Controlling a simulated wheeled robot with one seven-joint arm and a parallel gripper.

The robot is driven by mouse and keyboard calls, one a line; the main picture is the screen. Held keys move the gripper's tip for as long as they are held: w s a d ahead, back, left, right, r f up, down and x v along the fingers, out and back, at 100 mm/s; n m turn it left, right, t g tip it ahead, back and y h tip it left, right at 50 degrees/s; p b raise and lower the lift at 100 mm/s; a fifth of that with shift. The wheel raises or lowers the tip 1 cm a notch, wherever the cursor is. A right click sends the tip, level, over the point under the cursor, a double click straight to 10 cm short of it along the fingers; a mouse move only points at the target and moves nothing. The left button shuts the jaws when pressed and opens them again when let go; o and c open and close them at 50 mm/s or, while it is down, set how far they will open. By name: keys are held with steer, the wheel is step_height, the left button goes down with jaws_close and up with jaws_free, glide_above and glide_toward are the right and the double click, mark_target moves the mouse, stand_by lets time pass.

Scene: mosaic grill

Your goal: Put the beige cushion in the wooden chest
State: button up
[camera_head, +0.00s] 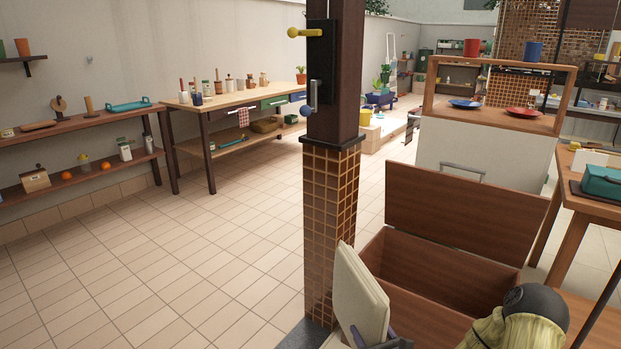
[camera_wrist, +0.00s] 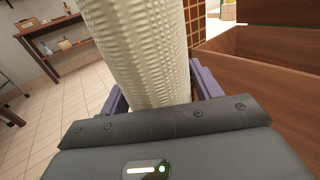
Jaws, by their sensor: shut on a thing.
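The beige cushion (camera_head: 360,297) stands tilted on edge at the bottom centre of the head view. It fills the upper middle of the wrist view (camera_wrist: 140,50), showing a ribbed cream cover. My gripper (camera_wrist: 160,98) is shut on the cushion, with a purple-grey finger on each side of it. In the head view only a small part of the gripper shows at the bottom edge. The wooden chest (camera_head: 395,290) is open, its lid (camera_head: 465,210) raised at the back. The cushion is left of the chest's opening. The chest's brown wood also shows at right in the wrist view (camera_wrist: 250,75).
A tiled pillar (camera_head: 331,230) with a dark wooden post stands just left of the chest. A white cabinet (camera_head: 480,160) is behind the lid. A wooden table (camera_head: 598,205) with a teal box is at right. The tiled floor at left is clear.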

steer(key=r+p, duration=0.2)
steer(key=p, duration=0.1)
steer(key=r+p, duration=0.1)
steer(key=p, duration=0.1)
steer(key=shift+s+d+r+m+h, duration=0.1)
steer(key=shift+s+r+m+h, duration=0.1)
steer(key=shift+s+m+h, duration=0.1)
step_height(320, 180, up, 20)
steer(key=m+h+p, duration=0.3)
steer(key=h+p, duration=0.2)
steer(key=p, duration=2.8)
glide_above(373, 324)
steer(key=s, duration=0.2)
steer(key=shift+s+d+r+t, duration=0.2)
steer(key=shift+d+t, duration=0.2)
steer(key=shift+d, duration=0.05)
steer(key=shift+f, duration=0.1)
steer(key=shift+a, duration=0.1)
